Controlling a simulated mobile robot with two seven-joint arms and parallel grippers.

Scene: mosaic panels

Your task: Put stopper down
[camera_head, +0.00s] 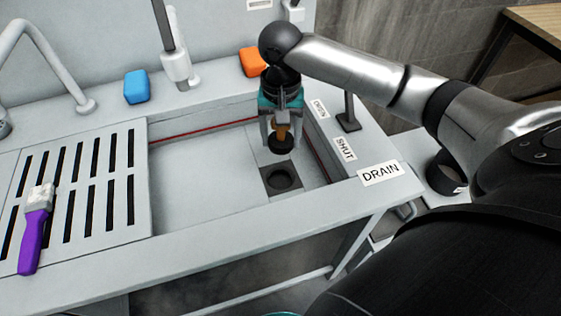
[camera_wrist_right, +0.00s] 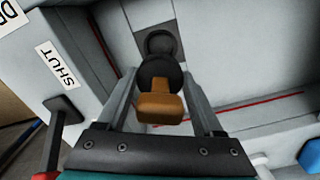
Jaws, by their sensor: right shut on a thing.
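The stopper (camera_head: 282,143) has a black round bottom and an orange-brown grip, which also shows in the right wrist view (camera_wrist_right: 160,104). My right gripper (camera_head: 282,128) is shut on its grip and holds it inside the sink basin. In the head view, the stopper appears just behind and above the dark round drain hole (camera_head: 281,180). In the right wrist view the black bottom partly covers the hole (camera_wrist_right: 160,42). The gap between stopper and basin floor is hard to judge. My left gripper is not in view.
A slotted drainboard (camera_head: 140,190) with a purple-handled brush (camera_head: 33,235) lies left of the basin (camera_head: 195,180). A blue sponge (camera_head: 136,87) and an orange one (camera_head: 253,62) sit on the back ledge. A dark lever (camera_head: 348,120) stands on the right rim near the SHUT label (camera_head: 344,149).

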